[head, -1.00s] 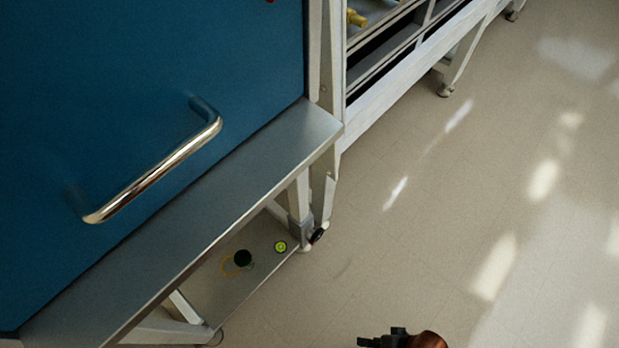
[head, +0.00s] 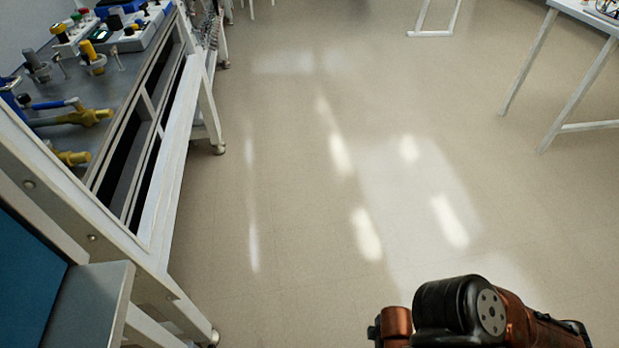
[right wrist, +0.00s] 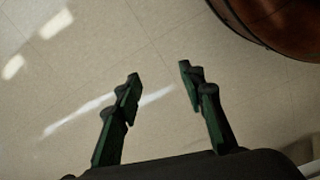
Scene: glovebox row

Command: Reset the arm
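My right gripper (right wrist: 160,85) shows in the right wrist view with its two dark green fingers spread apart. Nothing is between them, and only bare floor lies behind them. In the head view, part of my right arm, orange and black, enters at the bottom right over the floor; its fingers are not visible there. My left gripper is in neither view.
A workbench (head: 190,110) with valves, yellow fittings and boxes runs along the left. A blue panel (head: 25,285) and grey ledge (head: 88,310) are at the lower left. A white table (head: 535,75) stands at the upper right. The floor (head: 300,200) between is clear.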

